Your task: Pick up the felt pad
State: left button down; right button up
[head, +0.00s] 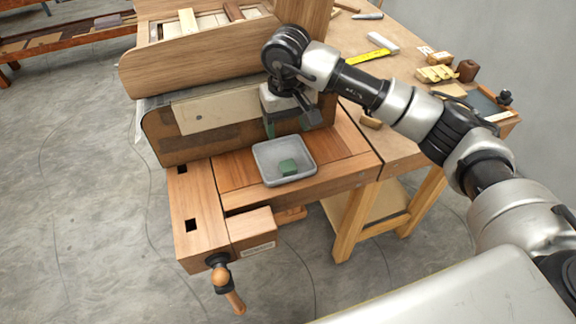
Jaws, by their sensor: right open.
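A small dark green block (288,167), which looks like the felt pad, lies in a shallow grey tray (258,163) on the wooden bench. My right gripper (288,129) is open and empty, just behind the tray's far rim in the picture and pointing down. Its fingers are apart from the pad. How high the fingertips are above the bench is hard to tell. My left gripper is not in view.
A large bent wooden form with curved panels (205,70) stands behind and left of the tray. A vise (218,275) with a wooden handle sits at the bench's front. A side table (400,150) at right holds a yellow rule (369,56), blocks and a brown jar (467,70).

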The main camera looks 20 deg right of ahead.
send_over(286, 160)
jog(key=f, duration=0.4)
jog(key=shift+w+d+f+p, duration=0.2)
jog(key=shift+w+f+p, duration=0.05)
jog(key=shift+p, duration=0.1)
jog(key=f, duration=0.1)
jog(key=f+p, duration=0.1)
jog(key=f, duration=0.1)
jog(key=f+p, duration=0.1)
jog(key=f, duration=0.1)
jog(key=shift+s+a, duration=0.25)
jog(key=shift+s, duration=0.1)
jog(key=shift+f, duration=0.2)
jog(key=c, duration=1)
